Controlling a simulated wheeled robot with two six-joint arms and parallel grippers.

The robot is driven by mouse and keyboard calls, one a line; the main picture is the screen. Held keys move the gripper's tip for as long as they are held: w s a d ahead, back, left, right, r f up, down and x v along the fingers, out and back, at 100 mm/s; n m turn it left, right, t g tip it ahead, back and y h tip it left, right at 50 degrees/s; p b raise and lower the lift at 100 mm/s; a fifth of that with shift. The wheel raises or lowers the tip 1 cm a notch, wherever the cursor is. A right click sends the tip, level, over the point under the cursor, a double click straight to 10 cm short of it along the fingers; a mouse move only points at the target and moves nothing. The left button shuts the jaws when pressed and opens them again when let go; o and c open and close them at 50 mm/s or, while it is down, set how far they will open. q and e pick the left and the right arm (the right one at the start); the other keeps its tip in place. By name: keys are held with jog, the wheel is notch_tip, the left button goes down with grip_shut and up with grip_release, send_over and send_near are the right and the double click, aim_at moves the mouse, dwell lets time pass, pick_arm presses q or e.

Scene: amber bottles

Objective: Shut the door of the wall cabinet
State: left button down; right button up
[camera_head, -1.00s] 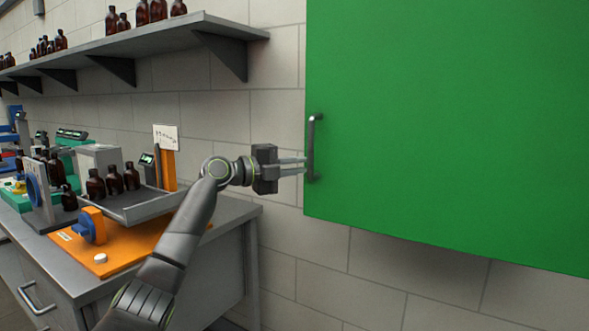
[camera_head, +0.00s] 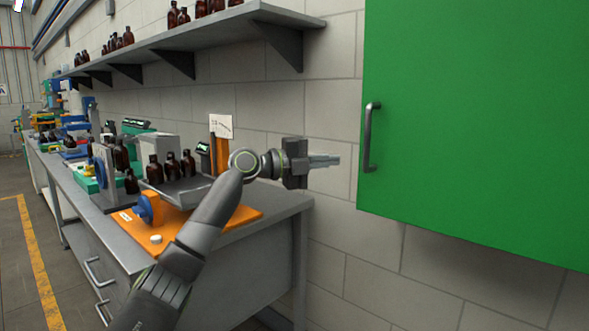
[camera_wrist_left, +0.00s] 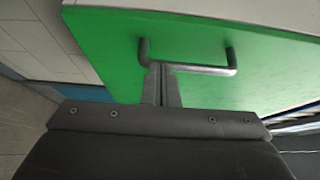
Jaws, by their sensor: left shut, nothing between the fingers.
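The green door (camera_head: 475,120) of the wall cabinet fills the right of the head view, with its grey bar handle (camera_head: 368,138) upright near its left edge. How far the door stands from the cabinet is not clear. My left gripper (camera_head: 338,160) is shut and empty, left of the handle, with a gap between in the head view. In the left wrist view the door (camera_wrist_left: 120,50) lies beyond the fingers (camera_wrist_left: 156,68), whose tips overlap the handle (camera_wrist_left: 200,68) near its left end. Touch cannot be told there. My right gripper is not in view.
A grey shelf (camera_head: 215,40) with brown bottles hangs on the block wall to the left. Below it a workbench (camera_head: 270,218) carries an orange base (camera_head: 190,222), a tray and more bottles, near my left arm. The wall below the door is bare.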

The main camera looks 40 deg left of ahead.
pick_arm(q)
jog(key=b+v, duration=0.2)
jog(key=v, duration=0.6)
jog(key=shift+s+a, duration=0.2)
jog(key=shift+a, duration=0.05)
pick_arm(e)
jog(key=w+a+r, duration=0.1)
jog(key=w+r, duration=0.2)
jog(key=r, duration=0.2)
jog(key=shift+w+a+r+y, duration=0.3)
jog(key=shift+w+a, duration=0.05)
pick_arm(q)
jog(key=shift+f, duration=0.15)
